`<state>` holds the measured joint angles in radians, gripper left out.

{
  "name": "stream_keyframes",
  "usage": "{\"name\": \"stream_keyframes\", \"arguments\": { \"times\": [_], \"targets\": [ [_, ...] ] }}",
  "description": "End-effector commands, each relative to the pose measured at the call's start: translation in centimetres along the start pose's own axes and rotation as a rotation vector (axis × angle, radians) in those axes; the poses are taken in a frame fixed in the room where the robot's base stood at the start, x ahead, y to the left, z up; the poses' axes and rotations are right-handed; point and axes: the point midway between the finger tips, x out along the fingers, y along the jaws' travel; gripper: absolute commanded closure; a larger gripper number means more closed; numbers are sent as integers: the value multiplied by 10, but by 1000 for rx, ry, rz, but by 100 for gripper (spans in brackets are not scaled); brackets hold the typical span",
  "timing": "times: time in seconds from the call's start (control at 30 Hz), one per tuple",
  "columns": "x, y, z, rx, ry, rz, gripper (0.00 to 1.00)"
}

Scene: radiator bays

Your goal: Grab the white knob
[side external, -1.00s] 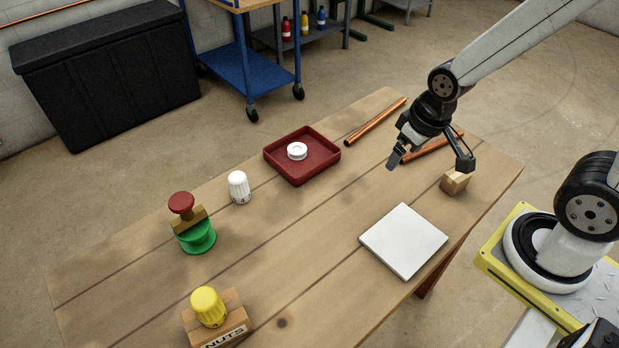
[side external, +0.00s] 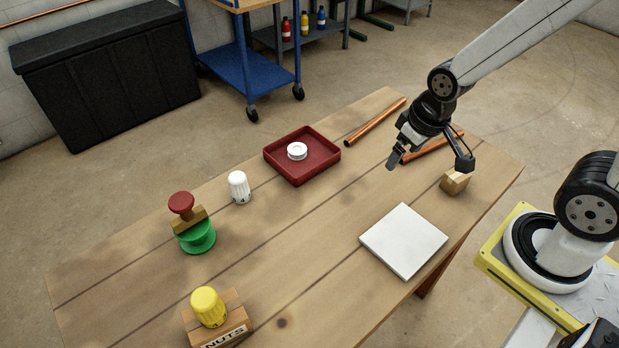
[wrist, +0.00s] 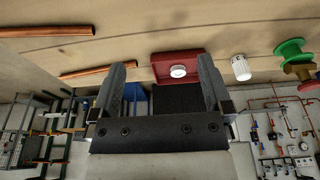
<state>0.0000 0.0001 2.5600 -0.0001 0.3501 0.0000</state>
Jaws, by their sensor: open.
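The white knob (side external: 239,187) stands upright on the wooden table, between the red tray and a green spool. It also shows in the wrist view (wrist: 240,68), right of the gripper fingers. My gripper (side external: 431,165) is open and empty above the right end of the table, well apart from the knob. In the wrist view my gripper (wrist: 160,85) has its two fingers spread wide with nothing between them up close.
A red tray (side external: 328,161) holds a white round piece (side external: 297,151). A green spool (side external: 197,238) carries a brass block and red wheel (side external: 181,203). A yellow knob (side external: 208,306) sits on a wooden block. A white tile (side external: 404,240), copper pipes (side external: 375,122) and a wooden block (side external: 455,182) lie rightward.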

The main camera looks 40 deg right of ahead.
Motion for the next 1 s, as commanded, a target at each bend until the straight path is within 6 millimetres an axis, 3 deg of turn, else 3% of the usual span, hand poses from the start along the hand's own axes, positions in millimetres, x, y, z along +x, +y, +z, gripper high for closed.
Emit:
{"name": "stream_keyframes", "arguments": {
  "times": [0.37, 0.67, 1.0],
  "targets": [
    [6, -6, -13, 98, -39, -26, 0],
    [30, -33, -56, 420, -177, -124, 0],
    [68, -82, -112, 822, -386, -281, 0]
  ]
}}
